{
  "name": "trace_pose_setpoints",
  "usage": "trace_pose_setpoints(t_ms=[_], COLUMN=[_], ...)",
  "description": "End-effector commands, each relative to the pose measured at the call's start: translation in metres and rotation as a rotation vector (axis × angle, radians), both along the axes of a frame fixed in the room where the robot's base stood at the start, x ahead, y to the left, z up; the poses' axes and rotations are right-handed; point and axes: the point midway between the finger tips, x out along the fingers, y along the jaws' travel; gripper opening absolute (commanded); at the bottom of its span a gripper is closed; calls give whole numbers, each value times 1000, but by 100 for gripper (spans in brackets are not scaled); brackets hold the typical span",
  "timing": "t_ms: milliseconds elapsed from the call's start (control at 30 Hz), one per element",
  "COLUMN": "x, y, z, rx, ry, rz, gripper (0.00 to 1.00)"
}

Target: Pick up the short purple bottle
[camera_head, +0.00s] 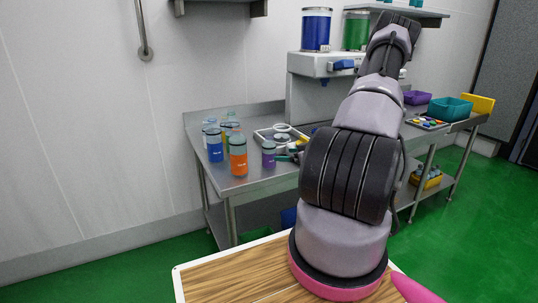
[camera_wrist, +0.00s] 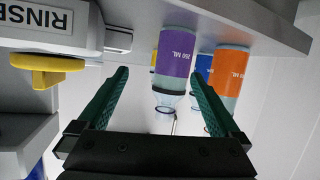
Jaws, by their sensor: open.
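The short purple bottle (camera_head: 268,158) stands upright on the steel table, to the right of an orange bottle (camera_head: 238,163). In the wrist view, which looks upside down, the purple bottle (camera_wrist: 177,58) has a "250 ML" label and a dark band near its clear neck. My gripper (camera_wrist: 160,75) is open, with its green fingers spread and nothing held. The bottle lies in line with the gap between the fingertips, nearer the right one; I cannot tell how far beyond them. In the head view, my arm hides most of the gripper; a green fingertip (camera_head: 284,158) shows just right of the bottle.
A blue bottle (camera_head: 215,150) and several others stand left of the purple one. The orange bottle (camera_wrist: 228,70) is close beside it in the wrist view. A tray (camera_head: 262,136) with round items lies behind. A rinse unit with a yellow tap (camera_wrist: 45,70) is near my gripper.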

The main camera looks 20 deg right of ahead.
Motion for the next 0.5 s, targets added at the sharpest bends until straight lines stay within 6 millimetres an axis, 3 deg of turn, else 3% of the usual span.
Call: trace_pose_setpoints(t_ms=[33,133,333,500], x=[-7,-17,-32,-27], y=[2,7,13,17], z=[-15,-26,-33,-33], rx=[45,104,170,181], ry=[-49,-155,-294,-327], rz=[1,8,3,3], gripper=[100,100,100,100])
